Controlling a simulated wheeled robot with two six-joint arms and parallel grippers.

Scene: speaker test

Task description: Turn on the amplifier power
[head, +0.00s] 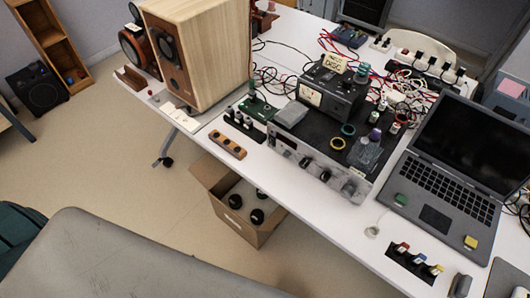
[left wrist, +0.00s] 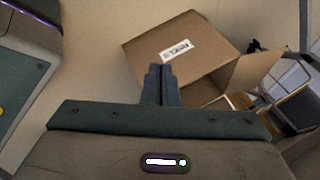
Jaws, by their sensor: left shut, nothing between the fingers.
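The silver-fronted amplifier (head: 318,169) stands near the front edge of the white table in the head view. Its front panel has several black knobs and a small reddish mark near the left end. I cannot make out for sure which control is the power switch, or whether it is on. Small gear, coloured rings and a black unit lie on its top. My left gripper (left wrist: 162,72) shows only in the left wrist view, shut and empty, with a cardboard box (left wrist: 185,50) beyond it. The amplifier is not clearly identifiable there. My right gripper is in neither view.
A large wooden speaker (head: 215,50) stands left of the amplifier. An open laptop (head: 440,187) is on the right. The open cardboard box (head: 212,186) with dark round things sits on the floor below the table's front edge. Tangled cables (head: 280,80) lie behind.

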